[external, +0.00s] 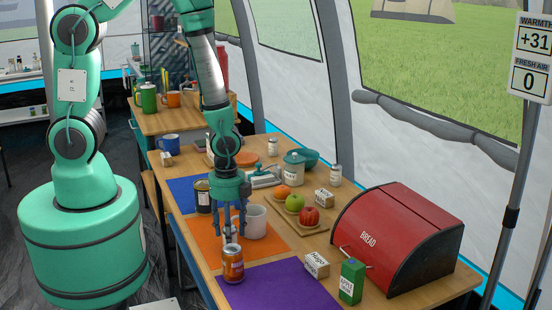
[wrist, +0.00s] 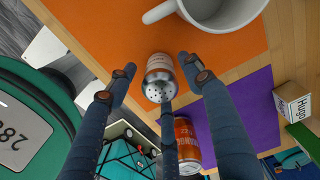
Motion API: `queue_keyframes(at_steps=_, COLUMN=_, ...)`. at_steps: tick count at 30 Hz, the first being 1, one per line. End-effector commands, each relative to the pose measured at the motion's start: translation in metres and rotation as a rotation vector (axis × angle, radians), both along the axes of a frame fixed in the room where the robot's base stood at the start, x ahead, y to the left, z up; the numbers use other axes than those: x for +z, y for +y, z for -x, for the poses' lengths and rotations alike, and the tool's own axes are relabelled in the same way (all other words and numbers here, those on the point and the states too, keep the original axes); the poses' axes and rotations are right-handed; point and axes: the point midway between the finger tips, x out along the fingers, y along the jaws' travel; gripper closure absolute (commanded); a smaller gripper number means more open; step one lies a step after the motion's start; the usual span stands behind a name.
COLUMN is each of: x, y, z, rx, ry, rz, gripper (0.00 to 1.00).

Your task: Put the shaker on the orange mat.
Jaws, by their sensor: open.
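A small shaker (wrist: 158,82) with a perforated metal cap shows in the wrist view, between my spread fingers, against the orange mat (wrist: 110,30). It looks upright with its base at the mat; whether it rests fully on it is hard to tell. In the external view my gripper (external: 232,222) points down over the front part of the orange mat (external: 203,240). Its fingers hide most of the shaker there. My gripper (wrist: 158,72) is open, its fingers around the shaker with gaps at the sides.
A white mug (external: 250,221) stands on the orange mat beside my fingers. An orange can (external: 233,264) stands in front, near the purple mat (external: 280,287). A dark can (external: 203,196) stands behind. A fruit board, small boxes and a red bread box (external: 400,235) are at right.

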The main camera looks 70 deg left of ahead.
Motion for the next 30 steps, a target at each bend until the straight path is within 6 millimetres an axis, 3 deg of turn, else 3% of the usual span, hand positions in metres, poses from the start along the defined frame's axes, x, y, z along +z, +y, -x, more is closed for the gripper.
queue_keyframes(at_steps=18, x=0.092, y=0.0, z=-0.001, rx=0.0, ry=-0.002, rz=0.001, gripper=0.49)
queue_keyframes(at_steps=30, x=0.107, y=0.0, z=0.0, rx=0.0, ry=0.0, rz=0.0, gripper=0.49)
